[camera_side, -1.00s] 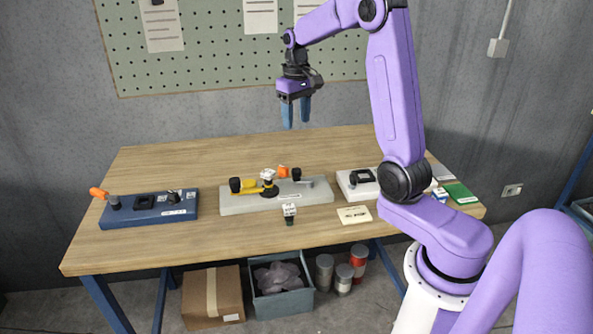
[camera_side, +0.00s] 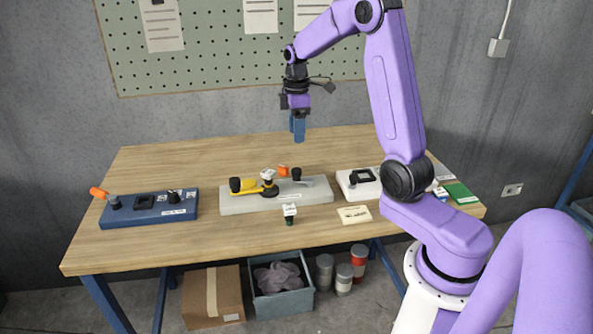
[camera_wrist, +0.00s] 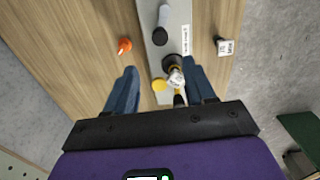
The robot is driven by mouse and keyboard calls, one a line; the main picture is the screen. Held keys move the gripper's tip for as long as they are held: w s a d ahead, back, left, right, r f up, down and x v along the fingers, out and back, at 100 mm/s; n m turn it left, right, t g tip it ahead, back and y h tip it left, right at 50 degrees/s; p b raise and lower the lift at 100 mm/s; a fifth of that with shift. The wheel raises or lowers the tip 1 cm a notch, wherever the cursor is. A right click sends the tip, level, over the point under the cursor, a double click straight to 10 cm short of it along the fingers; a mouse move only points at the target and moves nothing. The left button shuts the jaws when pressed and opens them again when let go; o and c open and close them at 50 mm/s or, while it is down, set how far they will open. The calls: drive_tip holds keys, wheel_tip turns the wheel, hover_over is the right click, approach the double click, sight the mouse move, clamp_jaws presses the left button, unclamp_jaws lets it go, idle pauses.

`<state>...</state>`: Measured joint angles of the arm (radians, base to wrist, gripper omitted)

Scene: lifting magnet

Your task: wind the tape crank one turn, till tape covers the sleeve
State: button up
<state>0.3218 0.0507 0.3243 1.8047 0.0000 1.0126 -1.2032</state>
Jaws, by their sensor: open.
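A grey board (camera_side: 232,204) lies mid-table. It carries a yellow arm (camera_side: 250,187) with a black knob (camera_side: 235,185) at its left end, a white-topped part (camera_side: 268,174) at its hub, and a black post (camera_side: 297,174) with a grey lever. I cannot tell for sure which part is the tape crank or sleeve. My gripper (camera_side: 298,129) is open and empty, in the air above and behind the board. In the wrist view the open fingers (camera_wrist: 162,72) straddle the view of the yellow arm (camera_wrist: 158,85) and the white-topped part (camera_wrist: 176,77), well above them.
An orange piece (camera_side: 283,170) lies behind the board. A small labelled item (camera_side: 289,213) stands in front of it. Bare wood lies between the boards.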

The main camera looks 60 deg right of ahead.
sight(296, 169)
wheel_tip(296, 169, down, 14)
drive_tip(key=shift+r, duration=0.15)
idle(0.3)
clamp_jaws()
